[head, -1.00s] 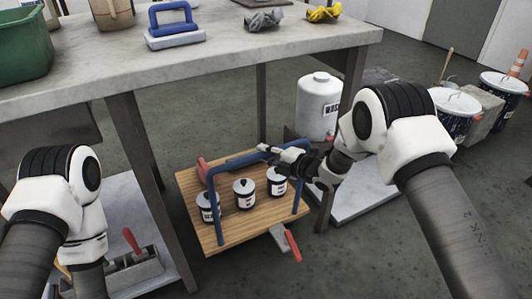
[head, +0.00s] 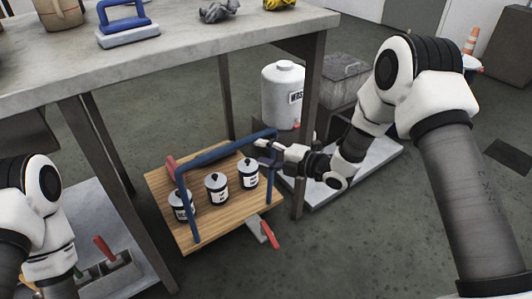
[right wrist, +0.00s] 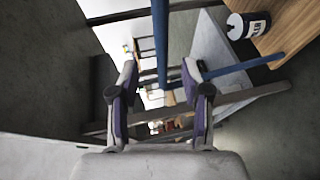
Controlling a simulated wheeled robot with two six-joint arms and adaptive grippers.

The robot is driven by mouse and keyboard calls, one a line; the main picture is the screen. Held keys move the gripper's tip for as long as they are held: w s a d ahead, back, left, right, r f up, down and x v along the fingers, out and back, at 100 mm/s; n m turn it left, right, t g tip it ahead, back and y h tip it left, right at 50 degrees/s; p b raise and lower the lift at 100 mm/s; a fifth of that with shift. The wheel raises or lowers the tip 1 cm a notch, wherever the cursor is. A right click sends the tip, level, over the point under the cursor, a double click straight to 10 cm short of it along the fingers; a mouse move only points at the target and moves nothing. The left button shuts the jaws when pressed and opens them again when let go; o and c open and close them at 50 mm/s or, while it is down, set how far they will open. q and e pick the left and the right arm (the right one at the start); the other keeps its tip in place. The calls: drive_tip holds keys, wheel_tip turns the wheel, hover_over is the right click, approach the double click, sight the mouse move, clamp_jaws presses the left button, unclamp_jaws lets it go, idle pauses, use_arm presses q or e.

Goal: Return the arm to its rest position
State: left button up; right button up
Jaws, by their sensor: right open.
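My right arm reaches down from the right in the head view. Its gripper (head: 268,148) is beside the right end of a blue handle frame (head: 225,151). In the right wrist view my right gripper (right wrist: 160,78) has its two fingers spread apart. A blue bar (right wrist: 160,40) of the frame shows just beyond and between the fingertips; I cannot tell whether they touch. The frame stands on a wooden board (head: 215,228) that carries small dark-and-white cans (head: 217,188). My left arm shows at the lower left in the head view, with its gripper out of sight.
A grey workbench (head: 200,48) stands above and behind the board, with its legs nearby. A white container (head: 283,95) stands behind my right gripper. A red-handled tool (head: 265,232) lies at the board's front right. The floor at the lower right is clear.

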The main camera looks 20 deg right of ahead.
drive_tip(key=shift+s+d, duration=0.2)
drive_tip(key=shift+s, duration=0.05)
